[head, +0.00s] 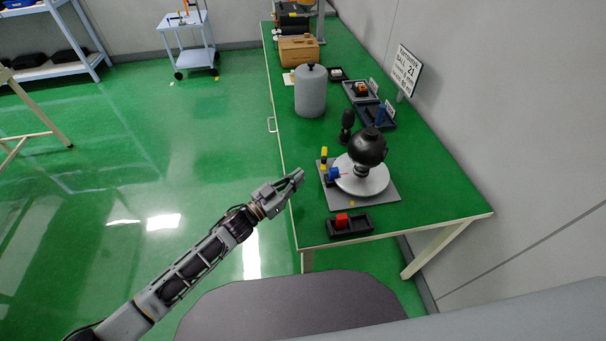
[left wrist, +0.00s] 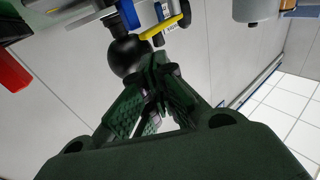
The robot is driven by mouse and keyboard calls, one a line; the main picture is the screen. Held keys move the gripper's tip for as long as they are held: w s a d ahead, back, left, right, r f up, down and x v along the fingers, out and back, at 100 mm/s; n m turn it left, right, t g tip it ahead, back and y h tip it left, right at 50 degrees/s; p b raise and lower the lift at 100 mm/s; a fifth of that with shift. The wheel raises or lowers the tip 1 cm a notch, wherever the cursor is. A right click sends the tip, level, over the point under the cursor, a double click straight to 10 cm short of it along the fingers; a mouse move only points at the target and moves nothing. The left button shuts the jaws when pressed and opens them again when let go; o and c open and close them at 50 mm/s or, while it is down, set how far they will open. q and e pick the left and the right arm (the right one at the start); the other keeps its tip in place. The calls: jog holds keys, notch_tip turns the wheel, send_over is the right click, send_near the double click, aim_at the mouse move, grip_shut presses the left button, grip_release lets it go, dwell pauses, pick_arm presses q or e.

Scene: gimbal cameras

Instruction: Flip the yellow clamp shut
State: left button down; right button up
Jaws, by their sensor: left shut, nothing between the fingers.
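The yellow clamp (head: 324,154) shows as a small upright yellow piece at the left of the grey base plate (head: 364,202). It is beside a blue block (head: 334,174) and a white disc (head: 376,184) that carries a black ball (head: 367,147). In the left wrist view the yellow clamp (left wrist: 162,24) is a slanted bar at the top, near the blue block (left wrist: 131,14) and the black ball (left wrist: 127,57). My left gripper (head: 300,175) is shut and empty, at the table's left edge, apart from the clamp. My right gripper is out of view.
A grey cylinder (head: 310,92), a black upright object (head: 347,124) and dark trays (head: 374,112) stand farther back.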

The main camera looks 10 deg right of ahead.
pick_arm(q)
jog(key=shift+v, duration=2.65)
jog(key=shift+w+a+m, duration=0.1)
jog(key=shift+w+m, duration=0.05)
jog(key=shift+m, duration=0.15)
